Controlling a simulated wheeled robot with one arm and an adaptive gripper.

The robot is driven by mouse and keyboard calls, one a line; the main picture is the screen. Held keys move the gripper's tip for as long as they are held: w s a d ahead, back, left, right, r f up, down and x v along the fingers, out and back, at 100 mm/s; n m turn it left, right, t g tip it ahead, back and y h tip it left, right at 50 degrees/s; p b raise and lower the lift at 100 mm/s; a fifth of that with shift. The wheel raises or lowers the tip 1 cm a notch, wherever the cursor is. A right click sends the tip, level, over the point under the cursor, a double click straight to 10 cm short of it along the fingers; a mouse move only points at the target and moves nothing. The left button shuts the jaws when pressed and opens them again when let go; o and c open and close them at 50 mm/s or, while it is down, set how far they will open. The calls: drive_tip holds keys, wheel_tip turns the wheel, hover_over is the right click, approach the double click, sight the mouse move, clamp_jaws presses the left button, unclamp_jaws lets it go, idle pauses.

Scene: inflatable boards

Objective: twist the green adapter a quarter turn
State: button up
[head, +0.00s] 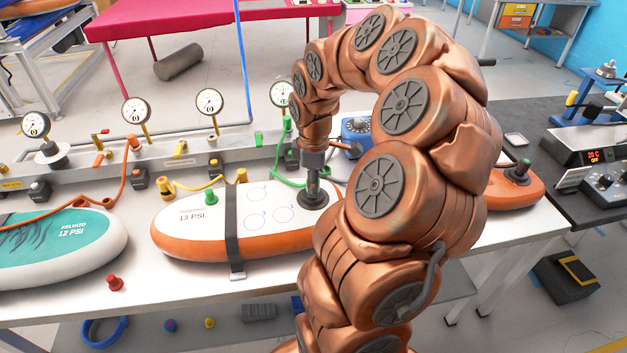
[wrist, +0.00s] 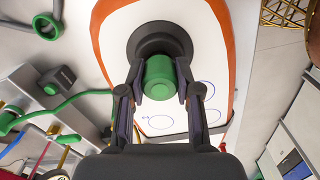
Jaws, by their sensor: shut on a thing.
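The green adapter (wrist: 159,77) is in the wrist view, between the two fingertips of my gripper (wrist: 157,88). The fingers touch it on both sides. It sits at a dark round valve (wrist: 160,40) on the white and orange 13 PSI board (wrist: 205,15); how deeply it is seated I cannot tell. In the head view my gripper (head: 313,180) points down over the dark valve (head: 314,199) at the right part of this board (head: 178,230), and the adapter is hidden there. A green hose (head: 280,172) runs toward my gripper; its end is hidden.
A dark strap (head: 232,235) crosses the board. A green cap (head: 211,196) stands at its left. A teal board (head: 60,245) lies further left, with a red cap (head: 115,283) nearby. Gauges and hoses line the rail (head: 160,160) behind. Instruments (head: 590,145) stand right.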

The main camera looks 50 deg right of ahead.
drive_tip(key=shift+n, duration=0.4)
drive_tip(key=n+p, duration=0.1)
drive_tip(key=n, duration=0.3)
drive_tip(key=shift+r+p, duration=0.1)
drive_tip(key=shift+p, duration=0.25)
drive_tip(key=shift+n, duration=0.5)
drive_tip(key=n+p, duration=0.1)
drive_tip(key=n, duration=0.2)
drive_tip(key=shift+p, duration=0.35)
drive_tip(key=shift+n+p, duration=0.35)
drive_tip(key=shift+n, duration=0.65)
